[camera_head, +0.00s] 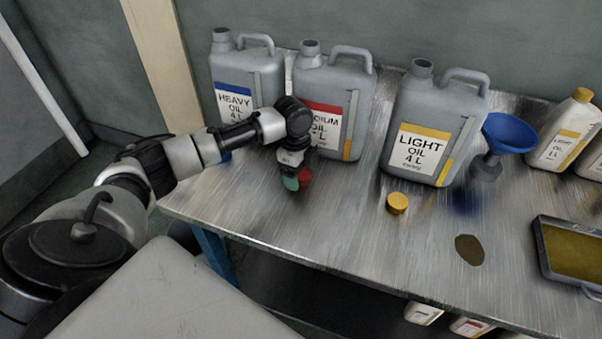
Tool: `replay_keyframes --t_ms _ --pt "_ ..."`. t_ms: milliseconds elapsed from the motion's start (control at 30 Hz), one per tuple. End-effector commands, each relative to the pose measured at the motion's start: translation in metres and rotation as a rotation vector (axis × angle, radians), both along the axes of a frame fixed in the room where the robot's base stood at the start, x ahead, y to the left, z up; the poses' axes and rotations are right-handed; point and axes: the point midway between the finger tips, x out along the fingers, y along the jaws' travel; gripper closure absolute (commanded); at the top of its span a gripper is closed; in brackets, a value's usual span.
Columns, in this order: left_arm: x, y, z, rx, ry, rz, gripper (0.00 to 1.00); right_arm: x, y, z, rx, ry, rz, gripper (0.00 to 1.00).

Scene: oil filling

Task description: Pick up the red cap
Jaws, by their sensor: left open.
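My left gripper (297,180) points down at the table in front of the medium oil jug (348,103), which has a red label band and an open neck. A small red patch (305,175) shows at the gripper's fingertips, next to a green patch. It may be the red cap, mostly hidden by the gripper, or part of a finger; I cannot tell which. No other red cap shows on the table. The left gripper is open. I cannot tell whether its fingers are around or beside a cap. My right gripper is out of view.
The heavy oil jug (234,72) stands left and the light oil jug (440,105) right, both uncapped. A yellow cap (397,204), a blue funnel (509,132), an oil puddle (469,250) and a tray (541,262) are on the metal table (350,230). The front middle is clear.

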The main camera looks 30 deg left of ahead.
Motion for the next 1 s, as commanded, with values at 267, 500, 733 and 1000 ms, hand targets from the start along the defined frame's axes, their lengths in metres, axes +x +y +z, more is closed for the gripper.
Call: replay_keyframes --t_ms 267,500,733,1000 --pt "0.0 0.0 0.0 0.0 0.0 0.0 0.33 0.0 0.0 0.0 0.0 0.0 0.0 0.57" --pt "0.0 0.0 0.0 0.0 0.0 0.0 0.7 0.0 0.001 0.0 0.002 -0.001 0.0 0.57" --pt "0.0 0.0 0.0 0.0 0.0 0.001 0.7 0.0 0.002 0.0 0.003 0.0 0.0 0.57" --pt "0.001 0.0 0.011 -0.001 -0.002 0.001 0.71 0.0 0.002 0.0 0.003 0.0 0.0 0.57"
